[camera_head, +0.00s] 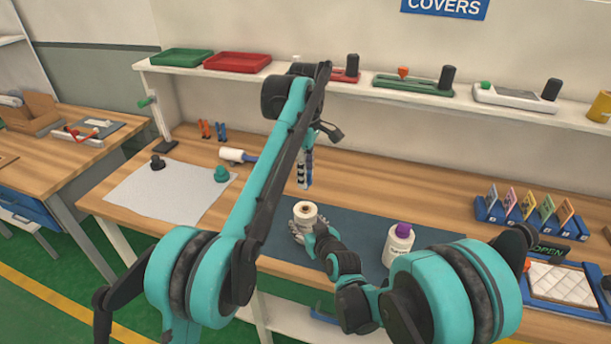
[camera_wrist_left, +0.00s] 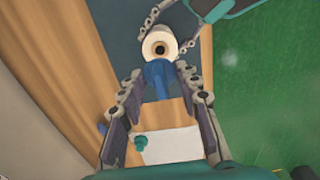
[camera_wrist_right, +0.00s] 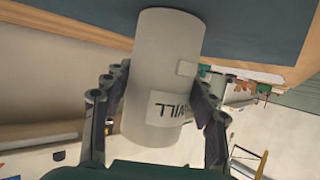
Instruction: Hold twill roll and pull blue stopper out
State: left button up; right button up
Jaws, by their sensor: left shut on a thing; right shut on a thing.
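The twill roll (camera_head: 305,215) is a pale cylinder with a brown-ringed hole in its top and a label partly readable as twill. My right gripper (camera_head: 305,231) is shut around its side; the right wrist view shows the roll (camera_wrist_right: 160,75) between the fingers. My left gripper (camera_head: 305,182) points down above the roll and is shut on the blue stopper (camera_wrist_left: 157,80). In the left wrist view the dark hole of the roll (camera_wrist_left: 160,48) shows open beside the stopper, which looks out of it.
A pale sheet (camera_head: 165,195) at left holds a dark stopper and a green stopper (camera_head: 221,174). A roll with a blue end (camera_head: 235,155) lies behind it. A shelf (camera_head: 430,103) runs along the back.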

jog(key=o, duration=1.5)
jog(key=v, duration=1.2)
